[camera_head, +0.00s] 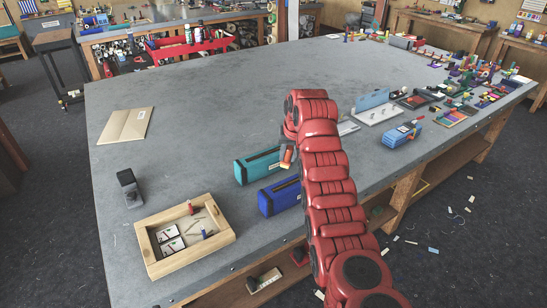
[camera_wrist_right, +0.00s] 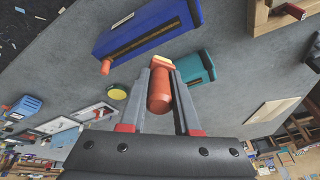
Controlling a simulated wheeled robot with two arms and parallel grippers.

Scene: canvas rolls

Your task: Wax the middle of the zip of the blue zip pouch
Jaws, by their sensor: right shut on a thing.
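The blue zip pouch (camera_head: 279,196) lies on the grey table, with a teal pouch (camera_head: 256,166) just behind it. In the right wrist view the blue pouch (camera_wrist_right: 170,20) shows a dark zip along its length and an orange pull (camera_wrist_right: 105,66) at one end. My right gripper (camera_wrist_right: 161,72) is shut on an orange wax stick (camera_wrist_right: 159,90) with a pale yellow tip. In the head view the stick (camera_head: 287,155) shows by the teal pouch's right end. The stick appears apart from the blue pouch's zip. My left gripper is not in view.
A wooden tray (camera_head: 222,236) with cards and small items stands to the left, near the front edge. A dark grey block (camera_head: 128,186) and a folded tan sheet (camera_head: 126,125) lie further left. Blue stacked items (camera_head: 401,135) and a white board (camera_head: 379,113) are right. The table's middle is clear.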

